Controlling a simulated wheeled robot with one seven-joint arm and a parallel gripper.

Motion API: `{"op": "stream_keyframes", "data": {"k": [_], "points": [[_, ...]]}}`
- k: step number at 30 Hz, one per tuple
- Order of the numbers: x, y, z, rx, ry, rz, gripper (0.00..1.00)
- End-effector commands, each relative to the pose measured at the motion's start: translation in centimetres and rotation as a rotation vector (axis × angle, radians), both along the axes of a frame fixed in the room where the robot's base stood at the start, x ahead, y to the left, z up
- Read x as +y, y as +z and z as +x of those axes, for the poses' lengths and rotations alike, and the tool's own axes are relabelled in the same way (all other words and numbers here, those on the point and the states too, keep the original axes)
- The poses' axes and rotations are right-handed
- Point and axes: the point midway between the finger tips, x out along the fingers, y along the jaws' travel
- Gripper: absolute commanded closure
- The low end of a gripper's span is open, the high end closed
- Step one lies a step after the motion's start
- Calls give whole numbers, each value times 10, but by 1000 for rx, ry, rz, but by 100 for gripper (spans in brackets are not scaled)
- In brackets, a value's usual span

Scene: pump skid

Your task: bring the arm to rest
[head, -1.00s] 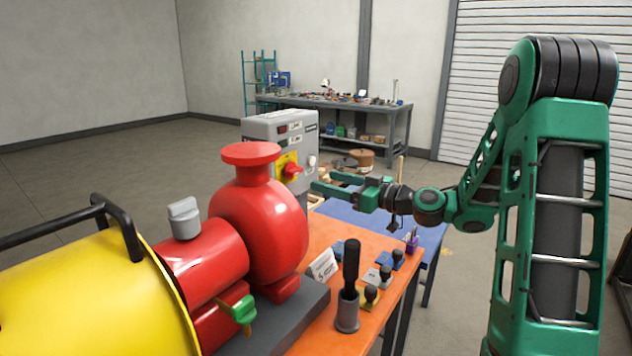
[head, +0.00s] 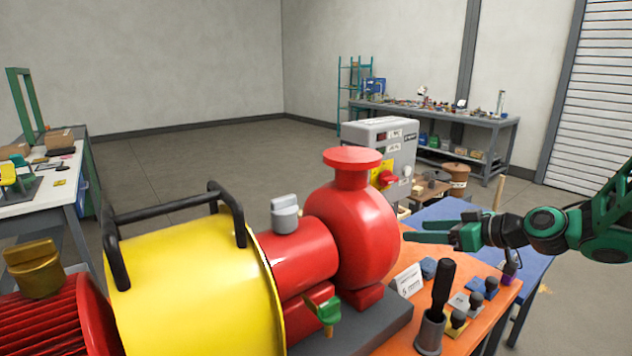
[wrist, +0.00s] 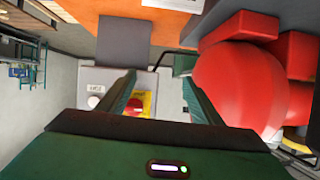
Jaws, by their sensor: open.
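My gripper (head: 428,231) is at the right in the head view, in front of the grey control box and just right of the red pump. Its two green fingers (wrist: 160,98) are apart in the wrist view, with nothing held between them. Beyond them the wrist view shows the control box (wrist: 98,80) with a red knob (wrist: 135,104) on a yellow plate. My arm reaches in from the right edge of the head view, with its upper links out of frame.
The red pump (head: 352,235) and yellow guard (head: 195,275) fill the front. The orange table (head: 395,345) holds stamp-like tools and a black-handled tool in a grey cup (head: 430,333). The control box (head: 385,143) stands behind. Open floor (head: 215,165) lies at the back left.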

Motion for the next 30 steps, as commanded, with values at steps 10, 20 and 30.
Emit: {"op": "stream_keyframes", "data": {"k": [10, 20, 30], "points": [[-57, -61, -132, 591, -280, -229, 41], [-119, -62, -294, 1056, -804, -198, 41], [-129, -57, -364, 1232, -1049, -111, 41]]}}
